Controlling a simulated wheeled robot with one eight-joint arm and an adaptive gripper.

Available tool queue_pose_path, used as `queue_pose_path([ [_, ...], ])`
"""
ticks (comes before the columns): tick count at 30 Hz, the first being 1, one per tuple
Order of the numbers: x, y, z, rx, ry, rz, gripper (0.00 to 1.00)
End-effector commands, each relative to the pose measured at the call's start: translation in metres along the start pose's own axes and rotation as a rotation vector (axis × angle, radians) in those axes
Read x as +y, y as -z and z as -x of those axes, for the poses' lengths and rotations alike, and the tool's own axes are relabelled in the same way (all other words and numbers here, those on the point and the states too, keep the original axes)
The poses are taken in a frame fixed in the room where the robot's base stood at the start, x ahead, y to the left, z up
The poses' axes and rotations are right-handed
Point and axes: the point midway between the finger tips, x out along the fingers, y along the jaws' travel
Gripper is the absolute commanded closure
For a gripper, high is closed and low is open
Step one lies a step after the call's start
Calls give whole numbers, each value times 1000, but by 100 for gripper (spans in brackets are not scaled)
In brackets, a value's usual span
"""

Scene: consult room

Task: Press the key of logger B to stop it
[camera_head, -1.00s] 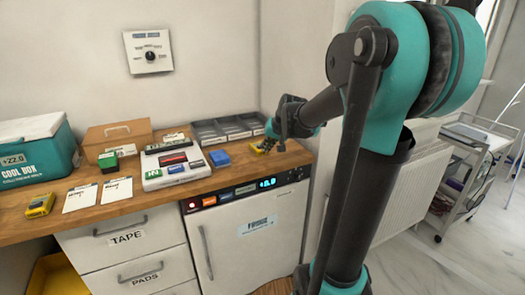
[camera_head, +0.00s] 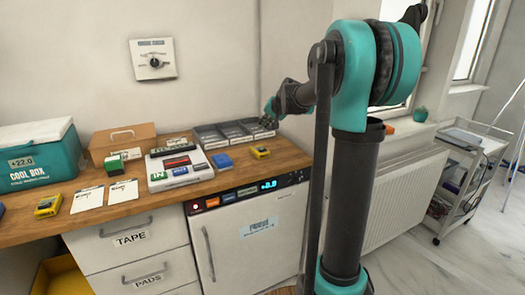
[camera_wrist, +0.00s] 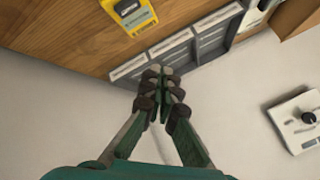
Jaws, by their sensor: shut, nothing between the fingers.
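A yellow logger (camera_head: 260,152) with a dark face lies near the right end of the wooden counter. It also shows at the top of the wrist view (camera_wrist: 128,12), partly cut off. A second yellow logger (camera_head: 47,206) lies at the left of the counter, beside two paper sheets. I cannot read which one is B. My gripper (camera_head: 267,122) is shut and empty, raised near the grey compartment tray, behind and above the right logger and apart from it. In the wrist view its closed fingertips (camera_wrist: 163,72) show just in front of the tray.
The grey tray (camera_head: 240,140) stands against the wall. A cool box (camera_head: 72,155) stands far left. A fridge (camera_head: 250,225) is below the counter.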

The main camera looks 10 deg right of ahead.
Motion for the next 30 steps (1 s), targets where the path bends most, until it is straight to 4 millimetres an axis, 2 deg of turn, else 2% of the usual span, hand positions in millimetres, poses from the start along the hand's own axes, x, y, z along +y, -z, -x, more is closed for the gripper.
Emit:
queue_pose_path([
  [18, 37, -36, -50, 0, 0, 0, 100],
  [30, 42, -42, -58, 0, 0, 0, 100],
])
